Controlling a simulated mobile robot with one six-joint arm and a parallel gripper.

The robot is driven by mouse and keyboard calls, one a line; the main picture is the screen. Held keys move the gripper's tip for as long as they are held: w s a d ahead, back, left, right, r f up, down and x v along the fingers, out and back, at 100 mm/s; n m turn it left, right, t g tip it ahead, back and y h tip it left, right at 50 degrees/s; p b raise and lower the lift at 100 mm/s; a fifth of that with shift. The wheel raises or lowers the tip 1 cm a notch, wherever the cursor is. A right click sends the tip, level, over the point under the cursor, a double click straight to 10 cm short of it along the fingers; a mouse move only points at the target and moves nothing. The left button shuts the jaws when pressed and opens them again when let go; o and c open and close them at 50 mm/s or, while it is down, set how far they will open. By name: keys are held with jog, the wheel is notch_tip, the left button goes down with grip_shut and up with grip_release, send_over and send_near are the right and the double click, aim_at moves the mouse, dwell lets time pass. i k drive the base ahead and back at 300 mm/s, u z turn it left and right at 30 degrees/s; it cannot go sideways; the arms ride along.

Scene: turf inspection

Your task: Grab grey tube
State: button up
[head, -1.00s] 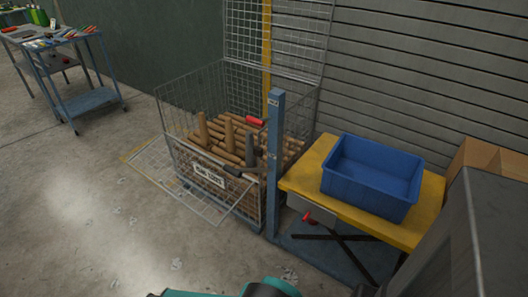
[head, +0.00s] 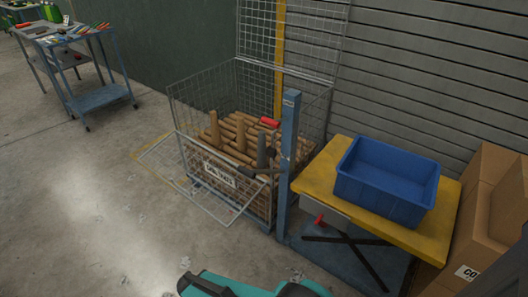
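A wire mesh cage (head: 187,143) stands in the middle with its front flap folded down, holding several brown tubes (head: 240,128). A grey tube (head: 262,151) stands upright among them, near the right front corner. A dark grey piece (head: 257,171) lies crosswise near the cage's front edge, by the foot of the upright one; I cannot tell whether it is a separate tube. The upright tube's lower end is hidden. A teal and black part of my own body shows at the bottom edge. My gripper is not in view.
A blue post (head: 288,150) stands at the cage's right front. Right of it, a yellow lift table (head: 315,180) bears an empty blue bin (head: 385,190). Cardboard boxes (head: 490,205) stand far right, a blue cart (head: 98,98) far left.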

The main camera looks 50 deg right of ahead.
aim_at(262, 157)
jog(key=u, duration=0.05)
jog(key=i, duration=1)
